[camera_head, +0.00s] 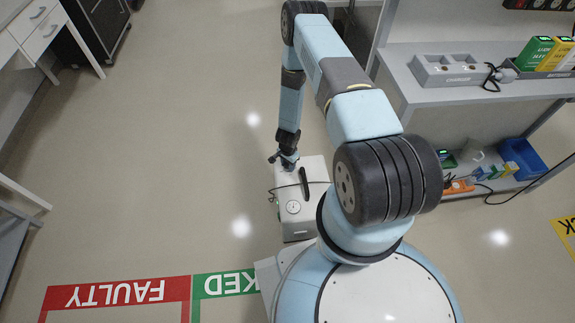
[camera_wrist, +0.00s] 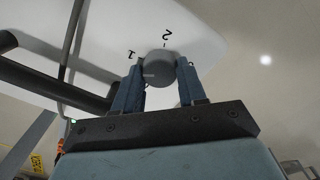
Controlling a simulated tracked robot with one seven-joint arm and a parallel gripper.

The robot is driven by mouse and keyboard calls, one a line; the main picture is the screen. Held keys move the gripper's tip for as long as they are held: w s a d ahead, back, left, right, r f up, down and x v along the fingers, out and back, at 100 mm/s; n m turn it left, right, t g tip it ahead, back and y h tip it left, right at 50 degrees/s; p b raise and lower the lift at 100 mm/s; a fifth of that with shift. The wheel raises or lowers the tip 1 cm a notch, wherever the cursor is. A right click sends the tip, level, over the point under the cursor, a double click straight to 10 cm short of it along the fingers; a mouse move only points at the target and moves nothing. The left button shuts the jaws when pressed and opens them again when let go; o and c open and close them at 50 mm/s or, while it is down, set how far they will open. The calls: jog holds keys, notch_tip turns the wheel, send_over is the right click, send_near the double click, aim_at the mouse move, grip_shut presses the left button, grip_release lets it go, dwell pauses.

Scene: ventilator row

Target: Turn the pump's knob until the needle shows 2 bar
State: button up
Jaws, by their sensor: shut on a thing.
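The pump (camera_head: 298,213) is a white box on the floor in front of my base, with a dark handle (camera_head: 304,184) on top and a small round gauge (camera_head: 293,207). The gauge is too small here to read its needle. My gripper (camera_head: 288,160) is at the pump's far end in the head view. In the wrist view my gripper (camera_wrist: 161,78) is shut on the grey round knob (camera_wrist: 160,67), one blue finger on each side. The marks 1 and 2 are printed on the white panel around the knob. A pale line shows on the knob's face.
A shelf unit (camera_head: 470,95) stands at the right with a grey charger block (camera_head: 446,70), boxes and a blue bin (camera_head: 524,158). White desks stand at the left. Red FAULTY and green floor labels lie in front. The floor left of the pump is clear.

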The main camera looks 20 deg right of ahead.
aim_at(288, 166)
jog(key=shift+a, duration=0.15)
jog(key=o, duration=1.1)
jog(key=shift+c, duration=0.2)
notch_tip(288, 166, up, 14)
jog(key=shift+f, duration=0.15)
jog(key=shift+w, duration=0.1)
